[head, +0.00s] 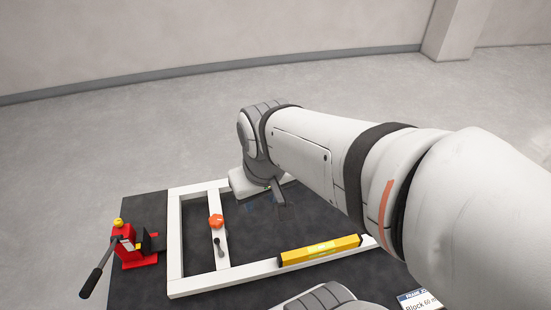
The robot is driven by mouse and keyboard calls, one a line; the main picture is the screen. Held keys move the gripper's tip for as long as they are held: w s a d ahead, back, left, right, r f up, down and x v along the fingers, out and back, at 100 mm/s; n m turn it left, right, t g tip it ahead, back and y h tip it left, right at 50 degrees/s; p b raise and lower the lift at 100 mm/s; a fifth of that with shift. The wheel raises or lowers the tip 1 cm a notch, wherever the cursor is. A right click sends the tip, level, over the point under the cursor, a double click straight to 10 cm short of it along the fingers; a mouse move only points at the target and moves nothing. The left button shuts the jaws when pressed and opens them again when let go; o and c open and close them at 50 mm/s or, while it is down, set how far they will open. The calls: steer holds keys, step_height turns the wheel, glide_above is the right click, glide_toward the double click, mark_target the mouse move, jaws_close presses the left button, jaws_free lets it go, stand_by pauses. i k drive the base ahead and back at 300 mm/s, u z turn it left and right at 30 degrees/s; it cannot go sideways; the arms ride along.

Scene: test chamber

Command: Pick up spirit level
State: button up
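The spirit level is a long yellow bar (320,250) with a bright greenish patch in its middle and dark ends. In the head view it lies along the near right side of a white frame, and its full length shows. My gripper (279,192) hangs at the end of the arm, above the frame and up and left of the level. A gap shows between the gripper and the level in the picture. Only a dark, narrow part of the gripper shows, and I cannot tell how its fingers stand.
The white frame (176,240) lies on a dark mat or tabletop (143,208). An orange knob (216,221) and a small dark-headed piece (220,245) sit on its crossbar. A red device with a black lever (128,243) stands left. A labelled card (415,301) shows at lower right.

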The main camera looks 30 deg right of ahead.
mark_target(315, 251)
steer(key=u, duration=0.15)
steer(key=k, duration=0.4)
steer(key=z, duration=1.05)
steer(key=i, duration=0.4)
steer(key=z, duration=0.85)
steer(key=k, duration=1.05)
steer(key=u, duration=0.5)
steer(key=i, duration=1)
